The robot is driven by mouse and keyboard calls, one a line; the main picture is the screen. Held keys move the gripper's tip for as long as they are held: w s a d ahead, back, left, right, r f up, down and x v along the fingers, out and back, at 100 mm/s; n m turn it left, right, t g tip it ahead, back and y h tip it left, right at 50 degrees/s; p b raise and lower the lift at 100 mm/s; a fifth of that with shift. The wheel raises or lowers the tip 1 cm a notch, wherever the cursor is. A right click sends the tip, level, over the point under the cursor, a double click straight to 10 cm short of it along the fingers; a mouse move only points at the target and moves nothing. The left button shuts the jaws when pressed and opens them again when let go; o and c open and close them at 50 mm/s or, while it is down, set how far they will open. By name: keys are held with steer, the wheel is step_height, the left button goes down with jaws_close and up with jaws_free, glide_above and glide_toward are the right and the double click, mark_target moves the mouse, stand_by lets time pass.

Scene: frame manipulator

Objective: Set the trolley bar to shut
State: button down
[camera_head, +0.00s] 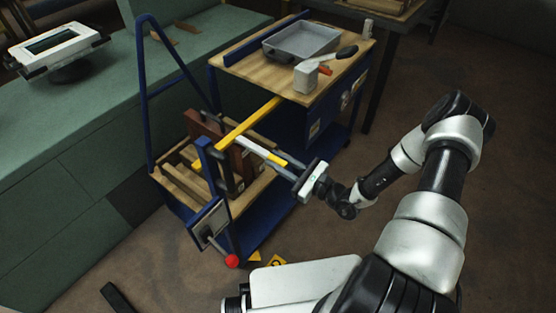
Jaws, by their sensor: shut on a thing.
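The blue-framed trolley (262,222) stands left of centre, with a wooden lower deck and an upright post at its near side. A white-and-yellow bar (257,149), which looks like the trolley bar, runs from near the post down to the right. My gripper (288,167) is shut on its right end, and its fingers partly hide that end. A longer plain yellow bar (248,124) slants up to the right behind it. Where the two bars cross near the post, I cannot tell whether they touch or how they are joined.
A wooden-topped blue cart (245,70) at the back carries a grey tray (301,42) and a white block (306,77). Brown wooden frames (205,130) stand on the trolley deck. A red knob (232,261) sticks out low in front.

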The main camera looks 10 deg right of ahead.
steer(key=shift+s+a+f, duration=0.1)
steer(key=shift+s+a, duration=0.05)
steer(key=shift+s, duration=0.1)
steer(key=c, duration=1.6)
jaws_free()
steer(key=shift+o, duration=0.2)
steer(key=p+v, duration=0.1)
steer(key=v, duration=1.6)
steer(key=shift+p, duration=0.3)
steer(key=shift+s, duration=0.1)
